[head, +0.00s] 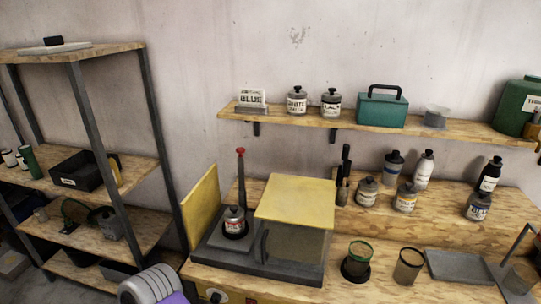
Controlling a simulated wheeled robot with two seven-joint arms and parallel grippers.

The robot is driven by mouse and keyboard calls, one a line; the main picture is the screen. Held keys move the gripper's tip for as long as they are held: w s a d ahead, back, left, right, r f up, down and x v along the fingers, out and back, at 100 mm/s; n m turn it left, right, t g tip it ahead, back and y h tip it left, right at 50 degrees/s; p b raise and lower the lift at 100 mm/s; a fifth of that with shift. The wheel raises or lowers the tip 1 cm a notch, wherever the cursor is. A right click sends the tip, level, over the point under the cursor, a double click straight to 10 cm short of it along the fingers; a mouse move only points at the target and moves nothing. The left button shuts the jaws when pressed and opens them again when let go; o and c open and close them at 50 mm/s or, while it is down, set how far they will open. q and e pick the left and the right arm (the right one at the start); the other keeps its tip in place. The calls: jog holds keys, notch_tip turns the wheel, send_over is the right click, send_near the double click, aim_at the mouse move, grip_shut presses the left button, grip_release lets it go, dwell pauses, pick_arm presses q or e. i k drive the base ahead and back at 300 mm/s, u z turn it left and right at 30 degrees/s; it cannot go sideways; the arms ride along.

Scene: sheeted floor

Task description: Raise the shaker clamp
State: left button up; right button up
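The shaker (265,262) is a dark grey machine on the bench with a raised yellow panel on its left and a yellow-topped housing (295,200) on its right. A small labelled can (234,218) with a dark lid stands on its left platform. A dark upright rod (241,180) with a red knob (240,152) rises at the can, apparently the clamp. Whether its lower end touches the lid, I cannot tell. Neither of my grippers is in view. A grey ribbed part with purple at the bottom edge looks like my own arm.
A green-rimmed cup (360,258), another cup (408,266) and a grey tray (459,267) stand right of the shaker. Bottles and jars line the raised step behind. A wall shelf (370,122) hangs above. A metal-framed rack (117,190) stands at left.

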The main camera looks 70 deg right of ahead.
aim_at(241, 160)
jog(key=k, duration=0.45)
jog(key=z, duration=0.7)
